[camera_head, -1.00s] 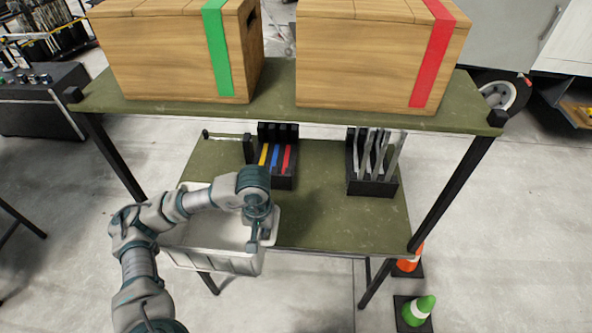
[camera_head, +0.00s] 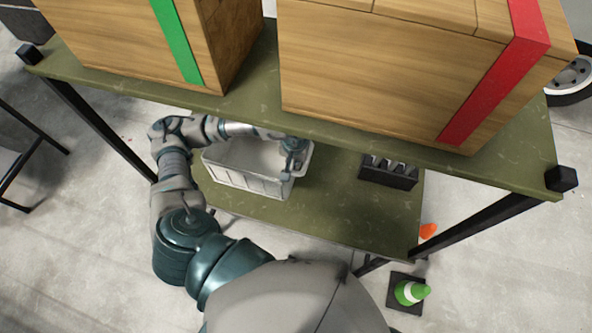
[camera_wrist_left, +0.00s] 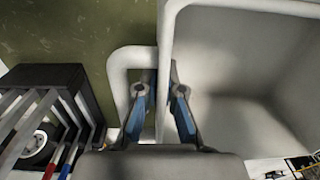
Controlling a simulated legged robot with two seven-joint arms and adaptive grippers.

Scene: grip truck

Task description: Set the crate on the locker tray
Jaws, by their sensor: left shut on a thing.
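A light grey plastic crate (camera_head: 240,182) is over the left part of the lower green shelf (camera_head: 330,215), below the upper shelf. I cannot tell whether its base touches the shelf. My left gripper (camera_head: 292,160) is shut on its right side. In the left wrist view the blue-padded fingers (camera_wrist_left: 158,108) close around the rim beside a looped handle, and the crate's empty inside (camera_wrist_left: 235,110) fills the right. My right gripper is not in view. Nothing is clearly identifiable as a locker tray apart from the shelf surface.
Two wooden boxes, one green-striped (camera_head: 120,45) and one red-striped (camera_head: 380,65), stand on the upper shelf (camera_head: 330,130). A black rack (camera_head: 388,175) stands right on the lower shelf, with bare shelf between it and the crate.

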